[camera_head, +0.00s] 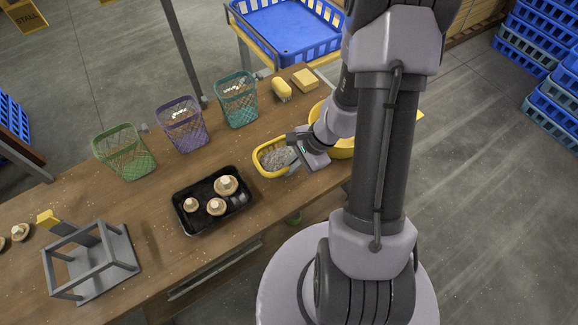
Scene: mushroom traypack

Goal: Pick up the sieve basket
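The sieve basket (258,165) looks like a small yellow-rimmed oval basket with a grey mesh inside. It sits on the wooden table, near the middle of the view. My gripper (297,150) is at the right end of this basket and overlaps its rim in the picture. I cannot tell whether it touches the rim. The fingers are small and partly hidden by the wrist, so their opening does not show clearly. The right end of the basket is partly covered by the gripper.
A black tray (183,222) with several mushrooms lies left of the basket. Green (124,152), purple (183,124) and teal (236,99) baskets stand along the far edge. A yellow bowl (343,149) is behind my wrist. A grey frame stand (92,262) is at left.

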